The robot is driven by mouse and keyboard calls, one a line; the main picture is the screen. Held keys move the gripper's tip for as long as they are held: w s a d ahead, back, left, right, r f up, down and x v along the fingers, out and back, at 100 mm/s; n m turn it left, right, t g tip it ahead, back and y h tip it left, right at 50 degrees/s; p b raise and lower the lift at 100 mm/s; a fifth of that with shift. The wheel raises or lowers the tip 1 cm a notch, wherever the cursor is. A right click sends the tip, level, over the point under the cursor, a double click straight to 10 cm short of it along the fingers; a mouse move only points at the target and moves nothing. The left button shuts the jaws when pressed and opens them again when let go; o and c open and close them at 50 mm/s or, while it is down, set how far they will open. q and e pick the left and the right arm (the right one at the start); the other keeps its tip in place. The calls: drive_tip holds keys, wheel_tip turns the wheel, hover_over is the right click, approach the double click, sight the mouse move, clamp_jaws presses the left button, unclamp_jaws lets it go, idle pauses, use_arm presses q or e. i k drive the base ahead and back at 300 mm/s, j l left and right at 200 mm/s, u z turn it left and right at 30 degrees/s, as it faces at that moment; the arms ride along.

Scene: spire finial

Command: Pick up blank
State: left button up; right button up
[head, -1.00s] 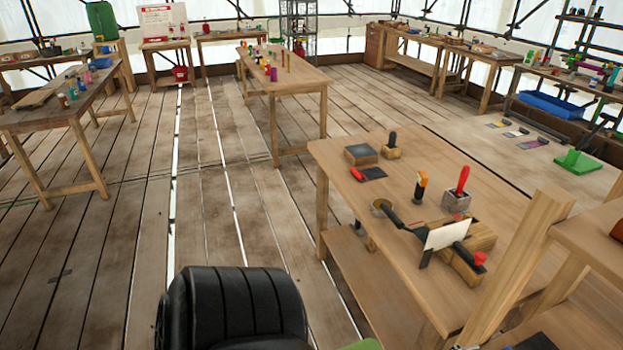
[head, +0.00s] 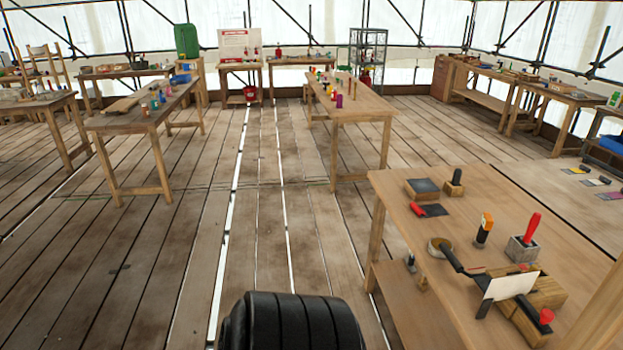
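I cannot tell for certain which thing is the blank. On the near right workbench (head: 452,215), a white flat plate (head: 510,286) stands at wooden blocks (head: 545,292), with a dark-handled tool (head: 452,258) beside it. A red-handled tool (head: 531,228) stands in a grey block (head: 521,249). An orange-and-black tool (head: 485,230) stands near it. A dark pad on a wooden block (head: 423,187) is at the bench's far left corner. Neither of my grippers is in view.
A long table (head: 352,104) with small coloured items stands ahead. Another table (head: 145,115) stands to the left, and benches line the far walls. The plank floor (head: 190,230) between them is open. A black ribbed shape fills the bottom middle.

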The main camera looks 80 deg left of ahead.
sight(432, 210)
drive_tip(key=u, duration=1.85)
drive_tip(key=i+j+u, duration=0.1)
drive_tip(key=i, duration=0.4)
